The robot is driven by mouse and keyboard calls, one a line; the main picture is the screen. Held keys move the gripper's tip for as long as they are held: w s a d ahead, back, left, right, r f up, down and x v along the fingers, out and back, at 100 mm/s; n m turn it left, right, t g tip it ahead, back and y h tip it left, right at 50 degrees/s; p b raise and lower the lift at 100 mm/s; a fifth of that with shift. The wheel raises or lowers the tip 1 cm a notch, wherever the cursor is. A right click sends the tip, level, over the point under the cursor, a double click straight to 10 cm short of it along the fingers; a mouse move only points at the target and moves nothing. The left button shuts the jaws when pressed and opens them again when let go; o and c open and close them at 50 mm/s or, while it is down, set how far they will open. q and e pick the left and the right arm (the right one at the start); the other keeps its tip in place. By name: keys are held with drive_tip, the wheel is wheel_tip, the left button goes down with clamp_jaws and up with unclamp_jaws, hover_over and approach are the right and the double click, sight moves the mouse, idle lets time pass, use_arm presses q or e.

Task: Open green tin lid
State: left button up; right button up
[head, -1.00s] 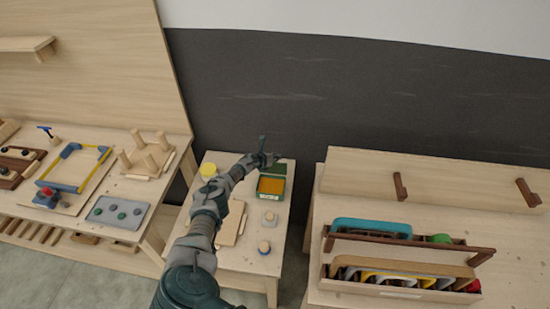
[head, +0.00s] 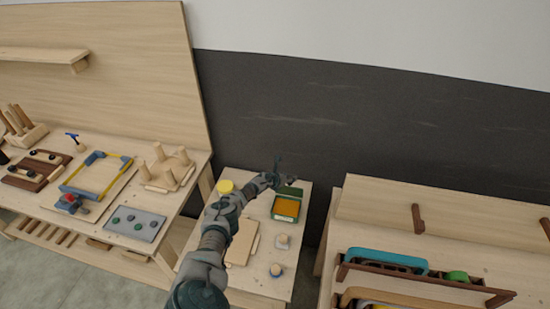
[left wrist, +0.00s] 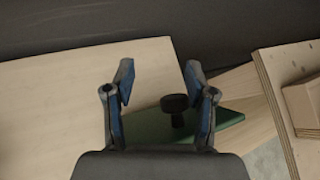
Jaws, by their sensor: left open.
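The green tin (head: 286,208) stands on the small wooden table, with an orange inside showing. A darker green part, seemingly its lid (head: 291,191), shows at its back edge, partly behind my left gripper (head: 279,168). In the left wrist view, a green panel with a dark round knob (left wrist: 175,103) lies beyond my open left gripper (left wrist: 158,85). The knob appears between the fingers, closer to the right one, and the fingers are not closed on it. Whether either finger touches the panel is unclear. My right gripper is not in view.
A yellow round-topped object (head: 225,187), a wooden board (head: 241,243) and two small knobbed pieces (head: 283,241) share the small table (head: 258,281). A workbench with a grey tray (head: 135,223) is left. A bench with a wooden rack (head: 430,280) is right. A dark wall stands behind.

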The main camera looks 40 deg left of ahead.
use_arm(q)
drive_tip(key=s+a+r+p, duration=0.2)
drive_tip(key=s+r, duration=0.1)
drive_tip(key=r, duration=0.5)
drive_tip(key=s+a+r+p, duration=0.1)
drive_tip(key=s+r, duration=0.3)
drive_tip(key=r, duration=0.4)
drive_tip(key=shift+a+r+p, duration=0.2)
drive_tip(key=shift+a+p, duration=0.15)
drive_tip(key=shift+p, duration=0.1)
idle(0.5)
idle(0.4)
drive_tip(key=shift+s+r, duration=0.1)
